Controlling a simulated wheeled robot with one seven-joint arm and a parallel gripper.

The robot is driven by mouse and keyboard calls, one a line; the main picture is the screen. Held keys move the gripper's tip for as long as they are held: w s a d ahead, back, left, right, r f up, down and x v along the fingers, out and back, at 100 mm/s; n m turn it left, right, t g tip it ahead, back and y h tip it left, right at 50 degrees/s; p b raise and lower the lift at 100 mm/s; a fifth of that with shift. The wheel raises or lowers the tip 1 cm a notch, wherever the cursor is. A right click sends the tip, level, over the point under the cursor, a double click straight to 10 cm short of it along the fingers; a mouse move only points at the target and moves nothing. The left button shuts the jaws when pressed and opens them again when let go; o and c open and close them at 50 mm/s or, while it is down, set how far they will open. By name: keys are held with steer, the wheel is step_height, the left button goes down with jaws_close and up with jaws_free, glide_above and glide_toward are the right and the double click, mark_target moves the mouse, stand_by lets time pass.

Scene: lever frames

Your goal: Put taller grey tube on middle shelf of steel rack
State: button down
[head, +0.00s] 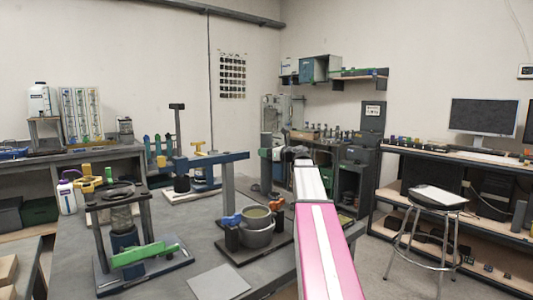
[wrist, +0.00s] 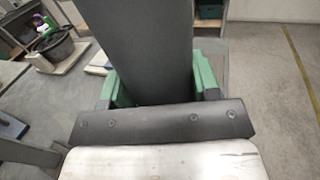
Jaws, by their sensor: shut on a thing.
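My gripper (head: 266,153) is shut on a dark grey tube (head: 267,178), which stands upright in its grip beyond the front table. In the wrist view the tube (wrist: 142,40) fills the space between the green fingers of my gripper (wrist: 158,85); its far end runs out of the picture. A dark rack with shelves (head: 348,186) stands at the back, right of the gripper and partly behind my arm. I cannot tell for sure that it is the steel rack, and its middle shelf is not clear.
The grey table (head: 190,240) at front left carries a pot (head: 257,236), a clamp stand (head: 123,245) and a blue beam (head: 215,160). A stool (head: 440,200) stands before the right desk (head: 450,160). The floor (head: 385,265) between table and stool is clear.

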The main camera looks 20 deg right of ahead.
stand_by(0.3)
steer(key=shift+c, duration=1.7)
jaws_free()
steer(key=shift+f, duration=0.15)
